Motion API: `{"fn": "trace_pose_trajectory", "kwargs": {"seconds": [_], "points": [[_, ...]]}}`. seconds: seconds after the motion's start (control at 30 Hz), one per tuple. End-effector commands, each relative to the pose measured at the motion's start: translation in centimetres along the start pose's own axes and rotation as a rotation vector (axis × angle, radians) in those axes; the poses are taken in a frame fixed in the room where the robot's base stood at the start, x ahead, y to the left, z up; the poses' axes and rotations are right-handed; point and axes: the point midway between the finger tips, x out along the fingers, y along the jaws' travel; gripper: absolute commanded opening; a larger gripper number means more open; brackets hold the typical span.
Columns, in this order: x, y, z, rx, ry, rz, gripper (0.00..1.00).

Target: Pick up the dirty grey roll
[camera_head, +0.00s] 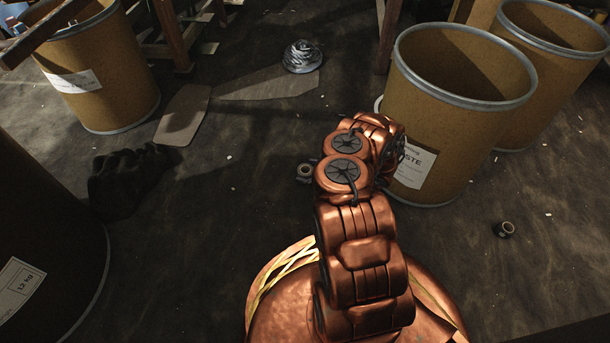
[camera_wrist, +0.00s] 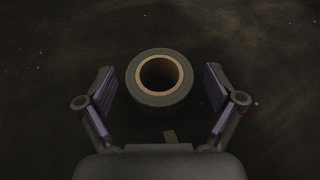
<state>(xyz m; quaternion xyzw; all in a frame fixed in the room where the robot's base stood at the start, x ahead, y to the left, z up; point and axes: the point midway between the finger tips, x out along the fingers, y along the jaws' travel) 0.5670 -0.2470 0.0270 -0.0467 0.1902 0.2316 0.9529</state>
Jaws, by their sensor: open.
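A dark grey roll with a tan inner core (camera_wrist: 160,98) lies on the dark floor, its round opening facing the wrist camera. It is centred between the two spread fingers of my gripper (camera_wrist: 159,74), with a gap on each side. My gripper is open and empty. In the head view, a small dark roll (camera_head: 304,173) sits just left of my copper-coloured arm, which partly covers it. My gripper is hidden behind the arm in the head view.
Brown drums stand at upper right (camera_head: 437,130), upper left (camera_head: 103,75) and lower left (camera_head: 40,240). A black crumpled thing (camera_head: 130,180), flat cardboard (camera_head: 184,115) and a silvery coiled heap (camera_head: 302,56) lie on the floor.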

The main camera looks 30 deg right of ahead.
Motion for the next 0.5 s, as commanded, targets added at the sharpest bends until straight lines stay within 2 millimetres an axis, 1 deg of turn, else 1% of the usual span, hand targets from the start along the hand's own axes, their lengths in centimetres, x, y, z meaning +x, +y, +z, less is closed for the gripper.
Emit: {"fn": "trace_pose_trajectory", "kwargs": {"seconds": [0.17,0.5], "points": [[-0.02,-0.01,0.07,0.001,0.0,-0.001,0.93],[-0.03,0.0,0.09,0.001,-0.001,0.0,0.58]]}}
